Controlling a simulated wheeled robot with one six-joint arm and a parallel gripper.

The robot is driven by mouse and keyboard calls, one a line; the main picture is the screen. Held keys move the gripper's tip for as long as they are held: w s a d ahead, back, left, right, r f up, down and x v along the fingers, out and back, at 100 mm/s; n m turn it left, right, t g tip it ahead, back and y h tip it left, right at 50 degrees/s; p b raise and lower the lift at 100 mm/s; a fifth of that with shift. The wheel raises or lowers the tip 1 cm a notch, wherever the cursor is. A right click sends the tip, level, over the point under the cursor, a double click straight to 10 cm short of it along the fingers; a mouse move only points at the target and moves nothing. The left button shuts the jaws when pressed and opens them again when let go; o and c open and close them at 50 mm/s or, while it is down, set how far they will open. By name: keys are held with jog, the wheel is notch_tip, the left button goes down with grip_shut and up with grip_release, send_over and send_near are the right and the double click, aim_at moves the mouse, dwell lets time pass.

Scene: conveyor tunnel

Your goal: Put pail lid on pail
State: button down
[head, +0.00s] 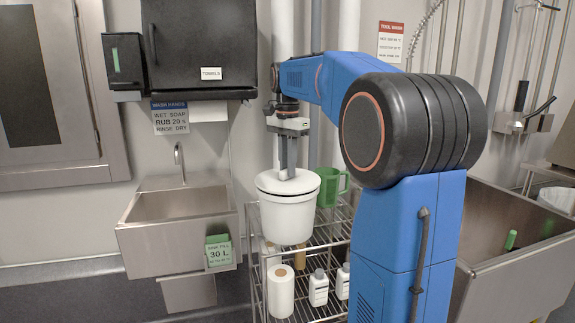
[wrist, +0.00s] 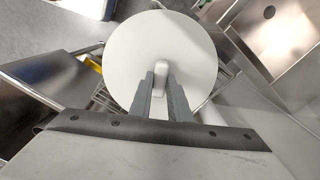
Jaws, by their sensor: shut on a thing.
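The white pail (head: 286,219) stands upright at the top of a wire rack, left of my blue arm in the head view. The round white pail lid (head: 268,183) is level at the pail's mouth. I cannot tell whether it is fully seated. My gripper (head: 287,176) points down over the lid and is shut on its knob. In the wrist view my gripper (wrist: 163,88) closes on the pale knob (wrist: 162,68) at the middle of the lid (wrist: 165,35). The lid hides the pail in that view.
The wire rack (head: 327,240) also carries a green jug (head: 329,187) right behind the pail. A paper roll (head: 280,291) and white bottles (head: 318,288) are lower down. A hand sink (head: 180,205) is at left, a large steel basin (head: 515,250) at right.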

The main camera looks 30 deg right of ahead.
jog(key=shift+f, duration=0.5)
jog(key=c, duration=1.6)
grip_release()
notch_tip(320, 180, up, 17)
jog(key=shift+r, duration=0.2)
